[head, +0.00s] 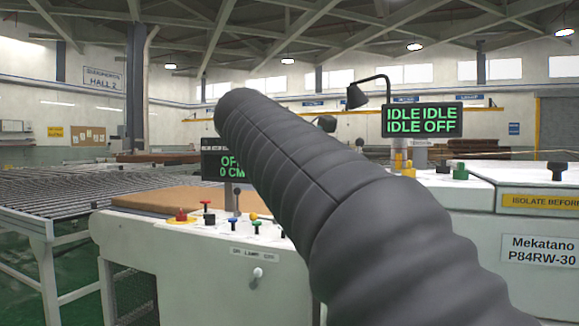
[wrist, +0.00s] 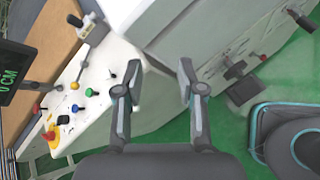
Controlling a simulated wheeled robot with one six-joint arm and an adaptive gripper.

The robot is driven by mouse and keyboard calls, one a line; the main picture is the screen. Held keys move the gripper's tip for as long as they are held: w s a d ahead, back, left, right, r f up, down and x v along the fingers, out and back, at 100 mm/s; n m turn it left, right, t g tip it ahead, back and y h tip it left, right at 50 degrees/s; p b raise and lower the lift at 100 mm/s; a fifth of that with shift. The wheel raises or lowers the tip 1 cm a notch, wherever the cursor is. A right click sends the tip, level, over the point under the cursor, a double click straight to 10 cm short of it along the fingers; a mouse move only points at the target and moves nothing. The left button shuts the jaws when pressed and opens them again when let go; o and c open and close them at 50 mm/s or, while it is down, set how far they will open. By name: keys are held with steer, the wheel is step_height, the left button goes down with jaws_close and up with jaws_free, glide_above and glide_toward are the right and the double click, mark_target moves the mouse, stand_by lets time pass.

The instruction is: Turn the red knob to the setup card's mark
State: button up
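Several red parts show and I cannot tell which is the task's red knob. The gripper is not visible in the head view. I cannot make out a setup card.
The white control panel (wrist: 112,62) carries blue, green, yellow and black controls. A dark display (head: 224,165) stands behind it, partly hidden by my arm. Another display (head: 422,120) reads IDLE and OFF. A roller conveyor (head: 80,190) is at left. Green floor is clear below the gripper.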

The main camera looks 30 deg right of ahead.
steer(key=w+d+r+n+g+h, duration=0.1)
steer(key=d+r+n+g+h, duration=0.2)
steer(key=r, duration=0.7)
steer(key=shift+t, duration=0.4)
steer(key=x, duration=1.4)
steer(key=shift+d+r, duration=0.25)
steer(key=shift+d, duration=0.05)
jaws_close()
